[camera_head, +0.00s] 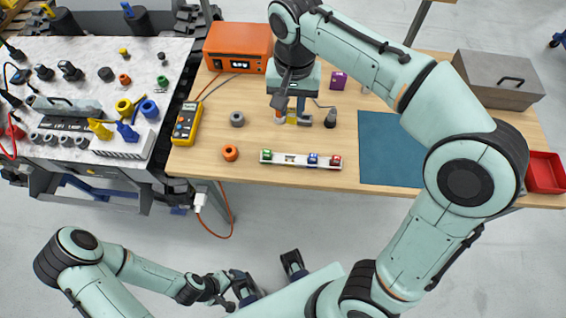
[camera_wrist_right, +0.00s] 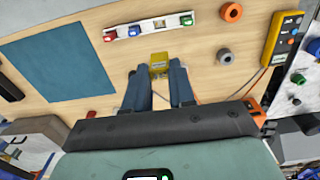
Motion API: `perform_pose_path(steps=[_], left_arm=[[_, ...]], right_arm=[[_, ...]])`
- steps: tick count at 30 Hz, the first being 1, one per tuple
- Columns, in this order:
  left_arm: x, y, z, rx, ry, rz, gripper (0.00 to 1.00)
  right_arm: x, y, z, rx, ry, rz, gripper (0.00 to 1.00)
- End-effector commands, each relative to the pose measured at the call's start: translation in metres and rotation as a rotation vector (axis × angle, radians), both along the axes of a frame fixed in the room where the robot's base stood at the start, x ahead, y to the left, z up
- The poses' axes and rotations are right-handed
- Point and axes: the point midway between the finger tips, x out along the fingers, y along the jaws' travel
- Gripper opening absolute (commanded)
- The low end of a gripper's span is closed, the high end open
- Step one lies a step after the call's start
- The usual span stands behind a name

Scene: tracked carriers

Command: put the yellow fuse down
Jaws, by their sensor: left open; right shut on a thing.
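The yellow fuse (camera_wrist_right: 159,62) is between the fingertips of my right gripper (camera_wrist_right: 160,72), which is shut on it. In the head view the right gripper (camera_head: 291,106) points down over the wooden bench, behind the white rail, and largely hides the fuse. I cannot tell whether the fuse touches the bench. The white rail (camera_head: 300,163) lies near the bench's front edge. It holds a green, a blue and a red block, with a gap between green and blue; it also shows in the wrist view (camera_wrist_right: 160,25). My left gripper (camera_head: 268,280) is open and empty, low in front of the bench.
Near the right gripper are a grey ring (camera_head: 237,119), an orange ring (camera_head: 230,153), a dark knob-like piece (camera_head: 331,118) and a purple block (camera_head: 338,80). A yellow multimeter (camera_head: 187,123) lies left. The blue mat (camera_head: 388,150) is bare. A crowded speckled carrier top (camera_head: 90,55) stands left.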

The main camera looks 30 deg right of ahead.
Motion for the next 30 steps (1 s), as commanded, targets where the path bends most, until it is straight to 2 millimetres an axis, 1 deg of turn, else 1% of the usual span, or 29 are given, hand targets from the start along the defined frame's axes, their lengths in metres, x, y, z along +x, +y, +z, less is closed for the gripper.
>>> perform_pose_path(steps=[5,6,12,15,18,23,30], left_arm=[[-0.004,0.0,-0.011,0.0,0.004,0.0,1.0],[-0.005,0.0,-0.013,-0.001,0.005,-0.001,1.0],[-0.008,0.0,-0.024,0.0,0.009,0.0,1.0],[-0.009,0.0,-0.028,-0.001,0.011,0.0,1.0],[-0.01,0.0,-0.03,0.001,0.011,0.0,1.0],[-0.01,0.0,-0.032,0.0,0.012,0.0,1.0],[-0.012,0.0,-0.038,0.0,0.014,0.0,1.0]], right_arm=[[-0.001,0.0,-0.04,-0.002,0.007,0.0,0.0],[-0.002,0.0,-0.052,-0.002,0.007,0.0,0.0],[-0.002,0.0,-0.106,-0.001,0.008,0.0,0.0],[-0.001,0.0,-0.129,-0.002,0.007,0.001,0.0],[-0.001,0.0,-0.144,0.0,0.004,0.0,0.0],[0.0,0.0,-0.156,0.0,0.002,0.001,0.0],[-0.001,0.0,-0.191,-0.001,0.004,0.001,0.0]])
